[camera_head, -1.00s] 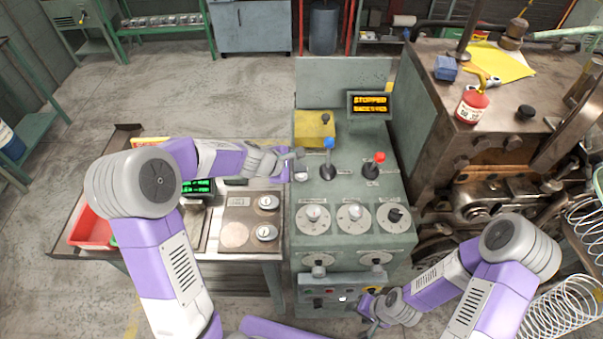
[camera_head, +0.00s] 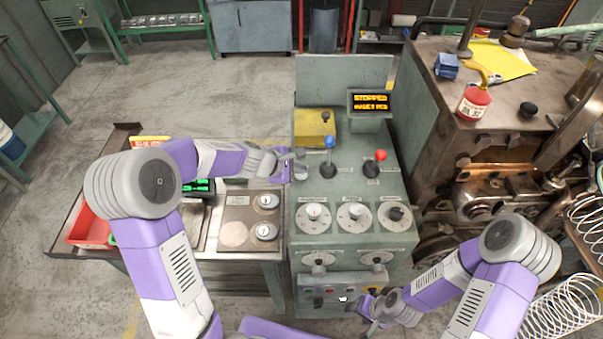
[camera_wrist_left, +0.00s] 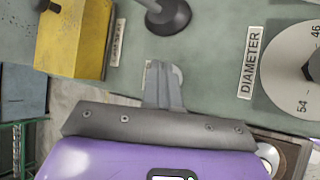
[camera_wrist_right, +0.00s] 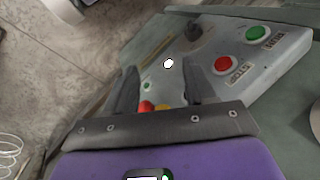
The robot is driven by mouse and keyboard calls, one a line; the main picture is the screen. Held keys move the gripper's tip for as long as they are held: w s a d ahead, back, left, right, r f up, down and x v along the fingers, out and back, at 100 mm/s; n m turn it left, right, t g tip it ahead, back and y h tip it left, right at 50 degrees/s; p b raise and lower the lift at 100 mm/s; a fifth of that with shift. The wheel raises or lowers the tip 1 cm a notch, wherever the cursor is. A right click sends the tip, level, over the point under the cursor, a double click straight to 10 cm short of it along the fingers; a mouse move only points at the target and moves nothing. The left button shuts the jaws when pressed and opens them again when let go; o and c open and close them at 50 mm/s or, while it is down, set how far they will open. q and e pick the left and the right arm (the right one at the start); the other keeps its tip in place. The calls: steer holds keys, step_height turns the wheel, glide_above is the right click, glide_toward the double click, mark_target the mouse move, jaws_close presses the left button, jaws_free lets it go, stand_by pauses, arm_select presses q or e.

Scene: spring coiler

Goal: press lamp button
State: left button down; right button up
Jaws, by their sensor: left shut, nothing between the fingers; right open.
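My left gripper (camera_head: 296,158) is shut and empty, with its tips down at the left edge of the green console (camera_head: 345,150). In the left wrist view my left fingers (camera_wrist_left: 162,78) cover most of a pale, round, button-like part (camera_wrist_left: 177,75). Its label cannot be read, and contact is hard to tell. My right gripper (camera_head: 374,318) is open and empty by the low front button panel (camera_head: 318,281).
A blue-knobbed lever (camera_head: 329,143) and a red-knobbed lever (camera_head: 380,156) rise from the console beside my left gripper. A yellow box (camera_head: 315,125) stands behind. Dials (camera_head: 355,215) lie in front. A red oil can (camera_head: 474,102) sits on the machine.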

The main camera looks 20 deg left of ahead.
mark_target(299, 175)
stand_by(0.3)
arm_select(q)
steer(key=shift+r+p, duration=0.4)
steer(key=shift+p, duration=0.05)
step_height(299, 175, up, 6)
steer(key=p, duration=0.5)
stand_by(0.5)
